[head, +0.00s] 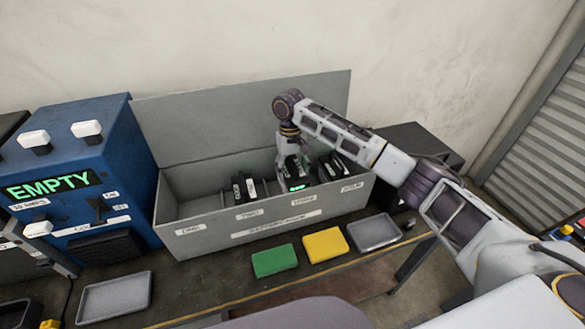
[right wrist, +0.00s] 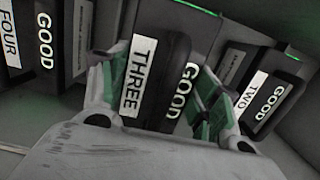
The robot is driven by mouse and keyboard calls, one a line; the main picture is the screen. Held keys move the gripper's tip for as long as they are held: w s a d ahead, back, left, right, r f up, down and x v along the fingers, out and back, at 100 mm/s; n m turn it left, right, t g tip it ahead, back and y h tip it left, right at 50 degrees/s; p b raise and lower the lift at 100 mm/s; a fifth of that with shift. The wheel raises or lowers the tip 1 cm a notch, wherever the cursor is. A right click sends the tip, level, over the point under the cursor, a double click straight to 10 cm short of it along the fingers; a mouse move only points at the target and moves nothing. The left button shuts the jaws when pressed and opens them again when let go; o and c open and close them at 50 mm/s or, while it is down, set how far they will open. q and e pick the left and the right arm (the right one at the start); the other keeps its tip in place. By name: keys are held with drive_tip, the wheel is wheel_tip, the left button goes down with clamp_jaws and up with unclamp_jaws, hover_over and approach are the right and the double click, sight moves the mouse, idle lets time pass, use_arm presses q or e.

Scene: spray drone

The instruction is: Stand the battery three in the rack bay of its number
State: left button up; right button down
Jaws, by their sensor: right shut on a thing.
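My right gripper (head: 291,152) is shut on battery three (head: 296,182), a dark block with green lights, over the grey battery rack (head: 215,236). The right wrist view shows its white label THREE (right wrist: 138,77) and the word GOOD between the green-padded fingers (right wrist: 160,98). The battery is between the rack's other batteries, near the third front label (head: 305,198). The front wall hides its lower end, so I cannot tell whether it rests on the rack floor. My left gripper is not in view.
Battery two (right wrist: 263,96) stands to the right in the wrist view and battery four (right wrist: 42,42) to the left. A blue charger reading EMPTY (head: 48,186) stands left of the rack. Green (head: 274,261) and yellow (head: 324,245) blocks and a grey tray (head: 375,233) lie in front.

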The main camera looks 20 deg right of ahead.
drive_tip(key=shift+w+f, duration=0.1)
drive_tip(key=shift+f, duration=1.8)
drive_tip(key=shift+c, duration=1.8)
unclamp_jaws()
drive_tip(key=shift+s+f, duration=0.15)
drive_tip(key=shift+s, duration=0.05)
